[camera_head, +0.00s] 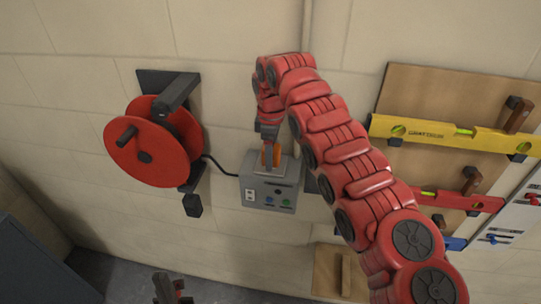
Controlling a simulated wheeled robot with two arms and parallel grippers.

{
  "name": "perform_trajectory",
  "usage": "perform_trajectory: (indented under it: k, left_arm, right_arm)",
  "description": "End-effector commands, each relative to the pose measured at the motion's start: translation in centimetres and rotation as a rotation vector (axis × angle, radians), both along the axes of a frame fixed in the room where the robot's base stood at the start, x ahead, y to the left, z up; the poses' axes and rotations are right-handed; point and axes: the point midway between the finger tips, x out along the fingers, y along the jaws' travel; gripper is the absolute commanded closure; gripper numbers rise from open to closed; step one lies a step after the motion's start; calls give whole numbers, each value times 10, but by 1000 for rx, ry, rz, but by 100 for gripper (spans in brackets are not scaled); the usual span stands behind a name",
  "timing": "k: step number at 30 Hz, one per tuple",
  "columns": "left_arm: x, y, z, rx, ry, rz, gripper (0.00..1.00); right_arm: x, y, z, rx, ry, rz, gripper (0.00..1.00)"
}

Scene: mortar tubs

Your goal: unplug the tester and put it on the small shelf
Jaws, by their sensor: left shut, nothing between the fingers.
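A small orange piece (271,156), which looks like the tester, stands at the top of a grey socket box (268,194) on the wall. My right gripper (270,143) reaches down from above and is at the orange piece. Its fingers and the orange piece overlap, so I cannot tell whether they are closed on it. My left gripper (172,290) is shut and empty at the bottom edge, well below and left of the box. A wooden board (328,274) at the bottom, partly behind my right arm, may be the small shelf; I cannot tell.
A red cable reel (152,142) hangs left of the box, with a black cable running to it. At the right, a wooden panel (420,92) holds a yellow level (450,134) and a red level (455,200). My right arm covers the middle.

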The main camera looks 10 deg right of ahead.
Motion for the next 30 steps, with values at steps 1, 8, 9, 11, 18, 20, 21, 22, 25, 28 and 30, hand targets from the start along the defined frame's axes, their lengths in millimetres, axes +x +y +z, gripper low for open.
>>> perform_trajectory:
  k: [1,8,9,11,18,20,21,22,25,28,30]
  left_arm:
    - [0,0,0,0,0,0,100]
    - [0,0,0,0,0,0,100]
    - [0,0,0,0,0,0,100]
    - [0,0,0,0,0,0,100]
    - [0,0,0,0,0,0,100]
    - [0,0,0,0,0,0,100]
    - [0,0,1,0,0,0,100]
    - [0,0,1,0,0,0,100]
    - [0,0,3,0,0,0,100]
    - [0,0,5,0,0,0,100]
    - [0,0,7,0,0,0,100]
  right_arm:
    - [0,0,0,0,0,0,40]
    - [0,0,0,0,0,0,81]
    - [0,0,0,0,0,0,88]
    - [0,0,0,0,0,0,99]
    - [0,0,0,0,0,0,100]
    - [0,0,0,0,0,0,100]
    - [0,0,1,0,0,0,100]
    - [0,0,2,0,0,0,100]
    - [0,0,5,0,-1,0,100]
    - [0,0,9,0,-1,1,100]
    - [0,1,12,0,-1,1,100]
